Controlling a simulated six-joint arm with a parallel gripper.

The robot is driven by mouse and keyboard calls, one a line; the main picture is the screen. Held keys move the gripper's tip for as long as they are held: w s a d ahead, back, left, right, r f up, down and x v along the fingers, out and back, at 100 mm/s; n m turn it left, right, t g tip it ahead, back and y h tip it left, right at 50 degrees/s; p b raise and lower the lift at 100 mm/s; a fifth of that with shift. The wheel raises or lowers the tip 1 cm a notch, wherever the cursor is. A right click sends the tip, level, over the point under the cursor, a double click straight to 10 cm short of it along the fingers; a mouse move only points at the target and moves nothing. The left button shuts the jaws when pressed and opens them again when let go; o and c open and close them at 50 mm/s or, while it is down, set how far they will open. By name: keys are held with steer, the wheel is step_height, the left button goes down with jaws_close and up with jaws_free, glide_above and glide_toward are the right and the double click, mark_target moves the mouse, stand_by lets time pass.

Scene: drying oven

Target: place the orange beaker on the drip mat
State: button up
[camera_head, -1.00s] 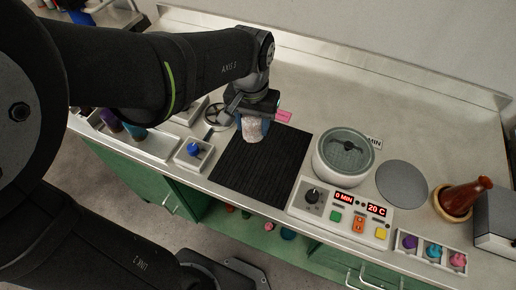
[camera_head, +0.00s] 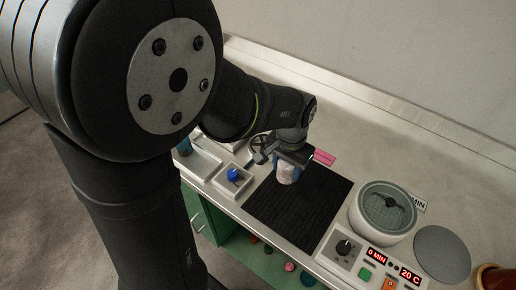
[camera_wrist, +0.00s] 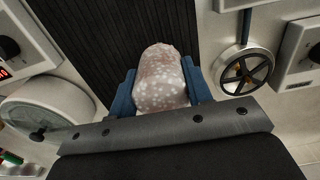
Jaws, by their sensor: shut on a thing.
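My gripper (camera_head: 290,160) is shut on a rounded, pale pinkish-brown vessel with white speckles (camera_head: 287,175). I take it for the beaker, though it does not look plainly orange. In the wrist view the vessel (camera_wrist: 162,75) sits between the two blue fingers (camera_wrist: 160,90). The drip mat (camera_head: 300,210) is black and ribbed, lying flat on the bench; it also shows in the wrist view (camera_wrist: 90,35). In the head view the vessel overlaps the mat's far-left edge. I cannot tell whether it touches the mat.
A round lidded appliance (camera_head: 384,212) stands right of the mat, with a control panel (camera_head: 365,255) in front. A grey disc (camera_head: 442,252) lies farther right. A white tray with a blue item (camera_head: 233,175) is left of the mat. A spoked handwheel (camera_wrist: 243,72) is close beside the gripper.

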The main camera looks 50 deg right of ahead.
steer(key=shift+w+d+f, duration=0.15)
steer(key=shift+w+f, duration=0.05)
steer(key=shift+w, duration=0.2)
steer(key=shift+f, duration=2.05)
steer(key=shift+f, duration=0.15)
steer(key=o, duration=1)
steer(key=shift+c, duration=0.2)
step_height(320, 180, up, 12)
steer(key=shift+r, duration=0.2)
